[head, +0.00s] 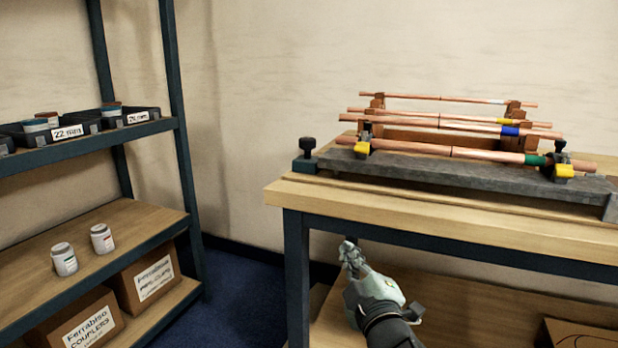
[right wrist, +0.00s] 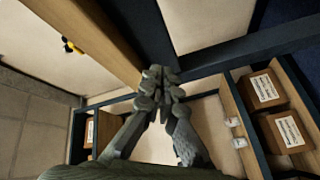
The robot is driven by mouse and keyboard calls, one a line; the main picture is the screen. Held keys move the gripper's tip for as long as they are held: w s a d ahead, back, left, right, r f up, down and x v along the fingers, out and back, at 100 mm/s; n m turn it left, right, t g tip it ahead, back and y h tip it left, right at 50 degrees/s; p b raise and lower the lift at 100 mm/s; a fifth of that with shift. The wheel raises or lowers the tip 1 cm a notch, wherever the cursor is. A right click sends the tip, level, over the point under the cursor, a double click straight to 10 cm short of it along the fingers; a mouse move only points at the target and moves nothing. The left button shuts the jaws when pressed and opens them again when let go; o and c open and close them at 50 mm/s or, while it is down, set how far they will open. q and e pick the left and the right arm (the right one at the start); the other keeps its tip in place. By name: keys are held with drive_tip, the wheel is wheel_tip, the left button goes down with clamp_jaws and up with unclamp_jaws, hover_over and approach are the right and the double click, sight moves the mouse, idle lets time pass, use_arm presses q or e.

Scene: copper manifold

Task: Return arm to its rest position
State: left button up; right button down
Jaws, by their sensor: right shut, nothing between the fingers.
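My right gripper (head: 350,256) is in front of the workbench (head: 440,218), below the level of its top and near its front left leg. It is shut and holds nothing. In the right wrist view its fingers (right wrist: 159,85) meet at the tips, with the bench edge and a dark steel frame behind them. My left gripper is not in view. Several copper pipes (head: 447,98) lie across a rack on the bench, the front one (head: 400,147) held on a grey fixture (head: 440,170) with yellow clamps (head: 362,148).
A shelf unit (head: 180,130) stands at the left with labelled bins (head: 66,132), two white jars (head: 64,259) and cardboard boxes (head: 92,320). Blue floor (head: 240,290) is clear between shelf and bench. The bench's lower shelf (head: 460,310) is close to my right gripper.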

drive_tip(key=s+d+f+m+g+h, duration=0.2)
drive_tip(key=s+d+f+m+g, duration=0.3)
drive_tip(key=f, duration=0.6)
drive_tip(key=s+d+f+m+g+h, duration=0.2)
drive_tip(key=s+d+f, duration=0.4)
drive_tip(key=f, duration=0.5)
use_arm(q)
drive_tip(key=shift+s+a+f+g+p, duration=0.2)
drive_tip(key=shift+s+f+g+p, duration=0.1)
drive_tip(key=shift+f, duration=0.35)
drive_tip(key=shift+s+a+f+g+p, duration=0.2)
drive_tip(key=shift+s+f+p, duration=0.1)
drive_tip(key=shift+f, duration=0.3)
use_arm(e)
drive_tip(key=s+d+f+m+g, duration=0.2)
drive_tip(key=s+d+f+g, duration=0.2)
drive_tip(key=s+f, duration=0.3)
drive_tip(key=s+d+f+m+g, duration=0.2)
drive_tip(key=s+d+f+g, duration=0.2)
drive_tip(key=s, duration=1)
wheel_tip(320, 180, down, 3)
drive_tip(key=shift+s+d+f+m+h, duration=0.2)
drive_tip(key=shift+m+h, duration=0.1)
drive_tip(key=shift+m, duration=0.1)
